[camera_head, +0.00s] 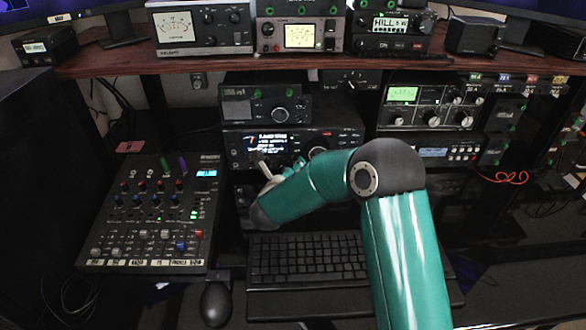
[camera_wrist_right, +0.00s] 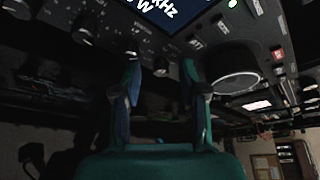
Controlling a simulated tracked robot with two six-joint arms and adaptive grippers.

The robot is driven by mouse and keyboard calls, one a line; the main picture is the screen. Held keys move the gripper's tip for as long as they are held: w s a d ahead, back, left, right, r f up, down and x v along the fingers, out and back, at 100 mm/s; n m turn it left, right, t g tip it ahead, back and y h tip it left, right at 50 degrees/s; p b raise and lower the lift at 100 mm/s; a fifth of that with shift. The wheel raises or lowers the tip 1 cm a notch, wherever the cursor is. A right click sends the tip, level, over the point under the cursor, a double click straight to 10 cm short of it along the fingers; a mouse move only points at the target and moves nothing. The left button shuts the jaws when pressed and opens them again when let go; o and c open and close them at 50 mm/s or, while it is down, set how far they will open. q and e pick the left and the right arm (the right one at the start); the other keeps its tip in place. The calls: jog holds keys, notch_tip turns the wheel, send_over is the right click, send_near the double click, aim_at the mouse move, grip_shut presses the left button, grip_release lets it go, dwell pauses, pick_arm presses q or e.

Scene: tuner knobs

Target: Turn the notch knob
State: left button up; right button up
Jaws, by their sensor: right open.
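The radio (camera_head: 343,150) with a lit display (camera_head: 275,142) sits on the lower shelf, and its display edge also shows in the wrist view (camera_wrist_right: 172,10). Several small knobs (camera_wrist_right: 85,17) are near the display; I cannot read which one is the notch knob. My right gripper (camera_head: 264,168) is in front of the lower left of the radio. In the wrist view, its two fingers (camera_wrist_right: 160,74) are apart just below the display, with no thing clearly held between them. The arm hides part of the radio's lower front. My left gripper is out of view.
A large tuning dial (camera_wrist_right: 236,80) is right of the fingers in the wrist view. A keyboard (camera_head: 305,256) lies below the arm, with a mouse (camera_head: 215,303) beside it. A mixer (camera_head: 150,215) is at the left. Another radio (camera_head: 428,108) stands to the right.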

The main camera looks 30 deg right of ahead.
grip_shut()
dwell(0.5)
jog(key=shift+f+m+y+b, duration=0.15)
jog(key=shift+m+y+b, duration=0.25)
jog(key=shift+b, duration=0.65)
jog(key=m+t+y+b, duration=0.1)
jog(key=m+y+b, duration=0.1)
jog(key=b, duration=0.5)
jog(key=m+t+y+b, duration=0.1)
jog(key=m+y+b, duration=0.1)
jog(key=m+b, duration=0.2)
jog(key=m+t+y+b, duration=0.1)
jog(key=m+b, duration=0.3)
jog(key=b, duration=0.6)
jog(key=shift+s+d+f+t+y, duration=0.2)
jog(key=shift+s+d+t+y, duration=0.05)
jog(key=shift+d+t+y, duration=0.15)
jog(key=shift+r+m+b, duration=0.15)
jog(key=shift+m+b, duration=0.45)
jog(key=shift+b, duration=0.5)
